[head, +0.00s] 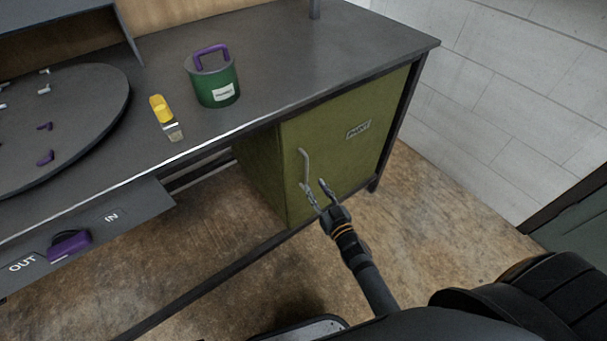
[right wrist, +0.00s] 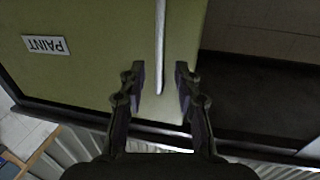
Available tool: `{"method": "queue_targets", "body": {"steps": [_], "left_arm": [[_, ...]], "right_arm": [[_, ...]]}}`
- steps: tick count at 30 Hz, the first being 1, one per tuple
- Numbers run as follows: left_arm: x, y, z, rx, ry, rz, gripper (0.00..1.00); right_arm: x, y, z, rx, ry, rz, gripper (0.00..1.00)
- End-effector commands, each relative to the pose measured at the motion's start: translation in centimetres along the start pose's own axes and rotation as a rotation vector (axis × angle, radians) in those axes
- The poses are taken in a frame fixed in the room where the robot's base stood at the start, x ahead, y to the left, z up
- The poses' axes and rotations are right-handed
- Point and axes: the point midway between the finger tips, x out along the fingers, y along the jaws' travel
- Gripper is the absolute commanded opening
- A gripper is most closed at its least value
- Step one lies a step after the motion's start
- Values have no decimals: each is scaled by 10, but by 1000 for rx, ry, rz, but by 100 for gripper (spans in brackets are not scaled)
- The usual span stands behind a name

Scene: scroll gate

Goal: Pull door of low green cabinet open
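The low green cabinet (head: 263,165) stands under the right end of the grey workbench. Its door (head: 348,141) looks closed and bears a PAINT label (head: 358,130). A pale vertical bar handle (head: 304,164) is near the door's left edge. My right gripper (head: 316,188) is open at the lower part of the handle. In the right wrist view the handle (right wrist: 160,50) runs down between the two open fingers (right wrist: 160,78), with gaps on both sides. The label (right wrist: 45,44) appears upside down there. My left gripper is not in view.
On the bench top (head: 290,65) stand a green paint can (head: 218,88) with a purple handle, a yellow-handled brush (head: 163,112) and a dark round turntable (head: 95,135) with small parts. The floor (head: 440,215) before the door is clear apart from my arm.

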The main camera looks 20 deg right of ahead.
Motion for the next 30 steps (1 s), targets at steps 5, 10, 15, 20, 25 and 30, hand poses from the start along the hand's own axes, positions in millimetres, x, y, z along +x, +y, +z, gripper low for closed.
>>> {"method": "queue_targets", "body": {"steps": [5,10,15,20,25,30], "left_arm": [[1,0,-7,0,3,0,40],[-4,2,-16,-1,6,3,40],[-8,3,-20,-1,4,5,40],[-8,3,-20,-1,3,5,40],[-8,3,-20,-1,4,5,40],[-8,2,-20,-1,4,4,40]], "right_arm": [[40,0,1,1,2,1,33],[66,0,2,0,0,1,33],[75,0,1,1,-1,1,33],[75,0,1,1,-2,1,33],[75,0,1,1,-2,1,18],[75,0,1,1,-2,1,0]]}}
